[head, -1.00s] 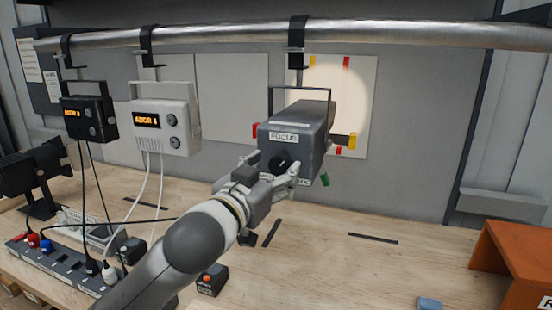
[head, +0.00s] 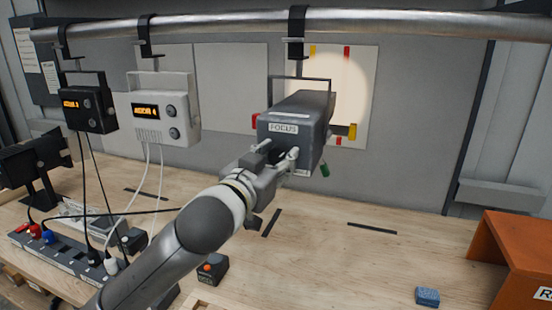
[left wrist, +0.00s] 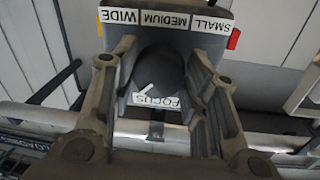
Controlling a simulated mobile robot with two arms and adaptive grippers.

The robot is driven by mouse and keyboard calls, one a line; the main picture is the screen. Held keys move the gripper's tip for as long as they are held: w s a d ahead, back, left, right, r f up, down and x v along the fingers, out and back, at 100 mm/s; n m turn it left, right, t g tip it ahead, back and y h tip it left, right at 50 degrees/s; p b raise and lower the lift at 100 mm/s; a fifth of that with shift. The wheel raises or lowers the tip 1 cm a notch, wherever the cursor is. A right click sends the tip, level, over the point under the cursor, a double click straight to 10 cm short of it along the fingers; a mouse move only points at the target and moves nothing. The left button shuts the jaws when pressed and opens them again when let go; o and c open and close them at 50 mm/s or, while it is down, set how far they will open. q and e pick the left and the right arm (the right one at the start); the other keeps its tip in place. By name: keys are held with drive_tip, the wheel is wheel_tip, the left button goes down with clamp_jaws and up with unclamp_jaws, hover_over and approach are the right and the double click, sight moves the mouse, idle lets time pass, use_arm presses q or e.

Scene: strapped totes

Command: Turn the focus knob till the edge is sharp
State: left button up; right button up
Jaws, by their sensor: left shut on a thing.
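The dark grey lamp (head: 300,115) hangs from the rail, with a FOCUS label (head: 284,129) on its back face. The dark round focus knob (left wrist: 160,68) shows in the left wrist view, with a white pointer mark. My left gripper (head: 284,155) is shut on the knob, one finger on each side; its fingers also show in the left wrist view (left wrist: 161,82). In the head view the gripper hides the knob. The lamp's round light patch (head: 345,85) falls on a pale wall panel; its edge looks fairly soft. My right gripper is not in view.
Two boxes with lit displays, one black (head: 87,103) and one white (head: 165,110), hang at left. A power strip (head: 62,258) with cables lies on the bench. An orange stand (head: 515,250) and a blue block (head: 427,296) are at right. The bench middle is mostly clear.

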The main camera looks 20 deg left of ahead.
use_arm(q)
drive_tip(key=m+p, duration=0.2)
drive_tip(key=shift+r+m+p, duration=0.3)
drive_tip(key=shift+p, duration=0.1)
drive_tip(key=shift+f+m, duration=0.15)
drive_tip(key=shift+m, duration=0.35)
drive_tip(key=shift+f, duration=0.1)
drive_tip(key=o, duration=1)
drive_tip(key=shift+o, duration=0.2)
wheel_tip(320, 180, up, 10)
drive_tip(key=shift+c, duration=0.2)
